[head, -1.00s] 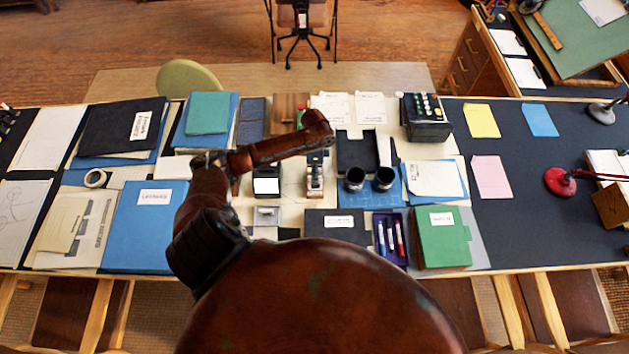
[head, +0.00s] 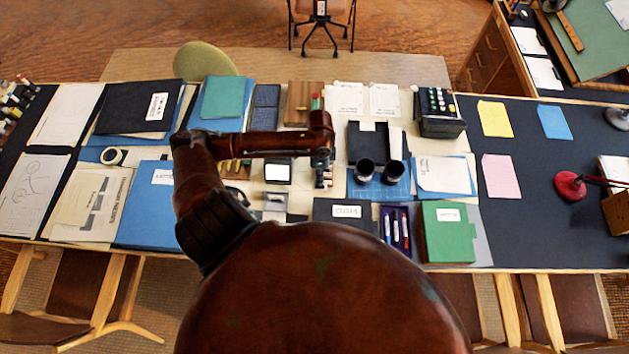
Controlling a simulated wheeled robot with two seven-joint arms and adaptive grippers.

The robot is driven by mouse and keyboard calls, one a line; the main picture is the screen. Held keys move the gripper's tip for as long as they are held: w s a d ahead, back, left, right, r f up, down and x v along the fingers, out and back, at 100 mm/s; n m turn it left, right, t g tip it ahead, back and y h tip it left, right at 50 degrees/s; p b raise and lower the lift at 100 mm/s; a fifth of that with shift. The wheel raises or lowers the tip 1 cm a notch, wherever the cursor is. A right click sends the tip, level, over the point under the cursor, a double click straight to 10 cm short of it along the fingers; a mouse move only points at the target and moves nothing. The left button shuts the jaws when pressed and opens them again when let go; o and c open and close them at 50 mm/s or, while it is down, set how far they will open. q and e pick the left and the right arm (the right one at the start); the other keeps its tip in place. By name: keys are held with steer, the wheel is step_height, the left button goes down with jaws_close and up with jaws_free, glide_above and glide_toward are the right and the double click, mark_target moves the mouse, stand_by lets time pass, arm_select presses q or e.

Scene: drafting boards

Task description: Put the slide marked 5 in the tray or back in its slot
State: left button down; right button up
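My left arm reaches in over the desk, and its wrist bends down near the middle. My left gripper (head: 321,180) points down there, small and dark, and I cannot tell whether its fingers are open or shut, or hold anything. I cannot make out a slide marked 5. A small black-framed white panel (head: 278,171) lies just left of the gripper. A wooden box (head: 299,98) stands behind the wrist, partly hidden. A black tray-like piece (head: 368,141) lies to the right. I cannot tell which piece has the slot. My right gripper is not in view.
Two black cylinders (head: 380,172) stand close to the gripper's right. A purple tray (head: 387,242) with pens and a green folder (head: 447,235) lie in front. A black device (head: 437,112) stands at the back right. A red lamp (head: 570,186) stands further right.

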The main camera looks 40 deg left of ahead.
arm_select(q)
steer(key=shift+t+y, duration=0.7)
steer(key=w+a+f+b, duration=0.1)
steer(key=w+f, duration=0.1)
steer(key=w+a+f+b, duration=0.1)
steer(key=w+f, duration=0.1)
steer(key=f, duration=0.1)
steer(key=w+a+f+b, duration=0.1)
steer(key=w+f+b, duration=0.1)
steer(key=shift+w+a+f, duration=0.15)
steer(key=shift+w+f, duration=0.2)
steer(key=shift+w, duration=0.05)
steer(key=shift+f, duration=0.75)
steer(key=c, duration=2.1)
jaws_free()
